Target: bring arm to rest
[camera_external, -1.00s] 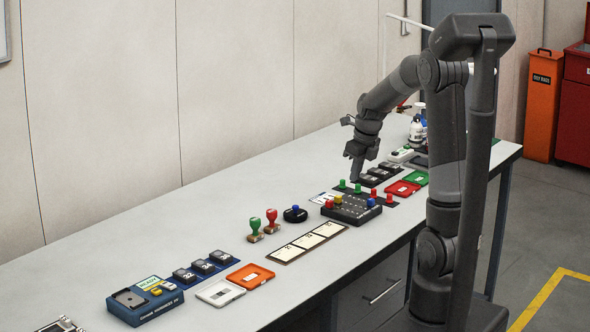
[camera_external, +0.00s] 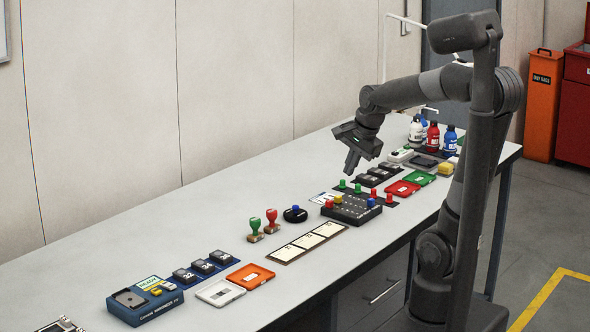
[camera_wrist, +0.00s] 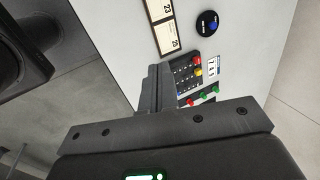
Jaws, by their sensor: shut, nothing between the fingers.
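My gripper (camera_external: 352,162) is at the end of my bent arm, above the far part of the long bench (camera_external: 150,242). Its fingers point down and are shut with nothing between them. In the wrist view the closed fingers (camera_wrist: 158,84) stand out in front of the dark gripper body. Beyond them are the black pegged block (camera_wrist: 182,76) with red and yellow knobs and a paper strip. The fingers look clear of the bench top, though the exact height cannot be told.
Below stand a black block with knobs (camera_external: 350,210), red (camera_external: 402,188) and green (camera_external: 420,178) trays, and dark modules. Several bottles (camera_external: 433,138) stand at the far end. Stamps (camera_external: 271,221) and a blue box (camera_external: 145,302) are nearer. The bench's back strip is mostly bare.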

